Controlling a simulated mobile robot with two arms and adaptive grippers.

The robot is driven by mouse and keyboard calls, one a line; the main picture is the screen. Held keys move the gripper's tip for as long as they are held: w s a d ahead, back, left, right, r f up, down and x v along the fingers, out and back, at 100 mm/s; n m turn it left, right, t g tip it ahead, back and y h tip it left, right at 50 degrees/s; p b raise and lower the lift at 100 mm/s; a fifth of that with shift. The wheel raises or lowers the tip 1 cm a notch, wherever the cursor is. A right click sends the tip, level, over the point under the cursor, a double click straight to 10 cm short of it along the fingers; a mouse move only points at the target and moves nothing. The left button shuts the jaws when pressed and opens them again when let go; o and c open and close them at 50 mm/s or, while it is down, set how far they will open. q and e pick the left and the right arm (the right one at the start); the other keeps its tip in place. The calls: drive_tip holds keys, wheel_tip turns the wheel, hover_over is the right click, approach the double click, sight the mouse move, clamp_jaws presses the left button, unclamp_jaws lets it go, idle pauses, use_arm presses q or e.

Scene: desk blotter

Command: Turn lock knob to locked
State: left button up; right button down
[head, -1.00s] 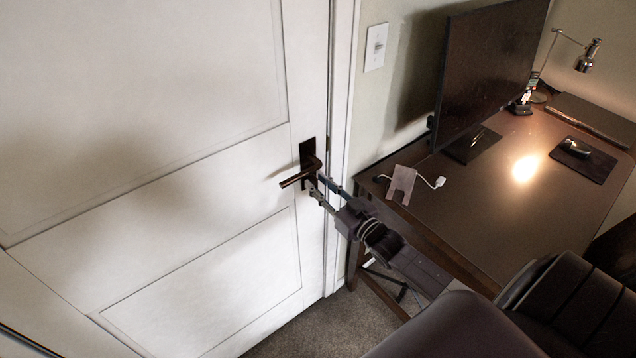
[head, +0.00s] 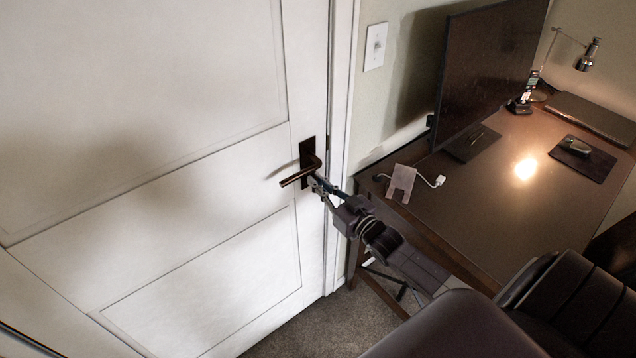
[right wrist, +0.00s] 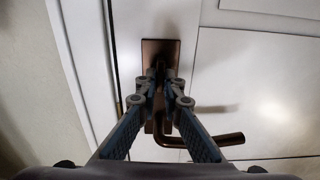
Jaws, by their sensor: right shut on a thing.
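The white door (head: 150,150) carries a dark bronze lock plate (head: 306,152) with a lever handle (head: 292,180) pointing left. In the right wrist view the plate (right wrist: 160,50) is upright and the lever (right wrist: 215,140) points right. My left gripper is not in view.
The door frame (head: 341,120) and a wall with a light switch (head: 375,46) are just right of the plate. A desk (head: 480,215) with a monitor (head: 490,70) stands at right. A dark chair (head: 450,325) is at the lower right.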

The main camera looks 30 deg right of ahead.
drive_tip(key=shift+d+f+m+b, duration=0.15)
drive_tip(key=shift+m+b, duration=0.4)
drive_tip(key=shift+m, duration=2.4)
drive_tip(key=shift+d+f+m+b, duration=0.1)
drive_tip(key=shift+m+b, duration=0.45)
drive_tip(key=shift+m, duration=2.35)
drive_tip(key=shift+d+f+m+b, duration=0.15)
drive_tip(key=shift+m+b, duration=0.4)
drive_tip(key=shift+m, duration=2.4)
drive_tip(key=c, duration=2.1)
unclamp_jaws()
drive_tip(key=s, duration=0.8)
drive_tip(key=s+d, duration=0.1)
drive_tip(key=s, duration=0.3)
